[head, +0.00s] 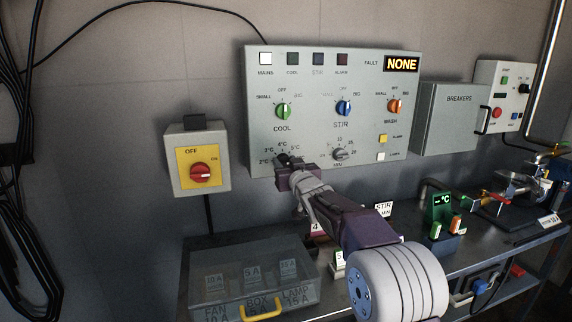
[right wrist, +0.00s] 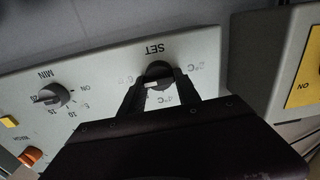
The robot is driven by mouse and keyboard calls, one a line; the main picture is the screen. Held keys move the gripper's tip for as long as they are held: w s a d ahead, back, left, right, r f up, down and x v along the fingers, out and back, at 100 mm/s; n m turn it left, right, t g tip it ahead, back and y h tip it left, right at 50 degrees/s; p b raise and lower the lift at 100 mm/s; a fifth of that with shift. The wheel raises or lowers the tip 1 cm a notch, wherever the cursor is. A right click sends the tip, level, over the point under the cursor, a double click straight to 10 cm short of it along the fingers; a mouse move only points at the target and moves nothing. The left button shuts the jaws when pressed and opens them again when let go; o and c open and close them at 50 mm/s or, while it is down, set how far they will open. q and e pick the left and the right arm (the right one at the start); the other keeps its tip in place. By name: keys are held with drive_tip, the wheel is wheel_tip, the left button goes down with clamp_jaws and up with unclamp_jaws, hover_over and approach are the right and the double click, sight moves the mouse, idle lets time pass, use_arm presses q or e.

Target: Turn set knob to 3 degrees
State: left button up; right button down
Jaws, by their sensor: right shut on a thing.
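The dark set knob (head: 283,158) is at the lower left of the grey control panel (head: 330,75), below the COOL switch. Printed marks from 2°C to 5°C show around it in the head view. My right gripper (head: 289,164) is at the knob, shut on it. In the right wrist view the dark round set knob (right wrist: 158,71) sits under the upside-down word SET, with the fingers of my right gripper (right wrist: 158,82) on either side. The knob's pointer is hidden, so I cannot tell its setting. My left gripper is not in view.
A minute timer knob (head: 341,155) is right of the set knob. Below, a clear bin (head: 250,270) stands on the bench. A breakers box (head: 455,118) is at the right.

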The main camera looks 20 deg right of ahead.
drive_tip(key=n+b, duration=0.1)
drive_tip(key=n, duration=0.2)
drive_tip(key=n+b, duration=0.1)
drive_tip(key=n, duration=0.2)
drive_tip(key=shift+a+f+b, duration=0.15)
drive_tip(key=shift+b, duration=0.2)
drive_tip(key=n+b, duration=0.2)
drive_tip(key=n, duration=0.4)
drive_tip(key=shift+f+n, duration=0.1)
drive_tip(key=shift+n, duration=0.2)
drive_tip(key=n+b, duration=0.1)
drive_tip(key=n, duration=0.2)
drive_tip(key=shift+n, duration=0.3)
drive_tip(key=n, duration=0.3)
drive_tip(key=shift+f+n, duration=0.1)
drive_tip(key=shift+n, duration=0.2)
drive_tip(key=n+b, duration=0.1)
drive_tip(key=n, duration=0.5)
drive_tip(key=shift+f, duration=0.1)
drive_tip(key=shift+n, duration=0.4)
drive_tip(key=c, duration=0.9)
unclamp_jaws()
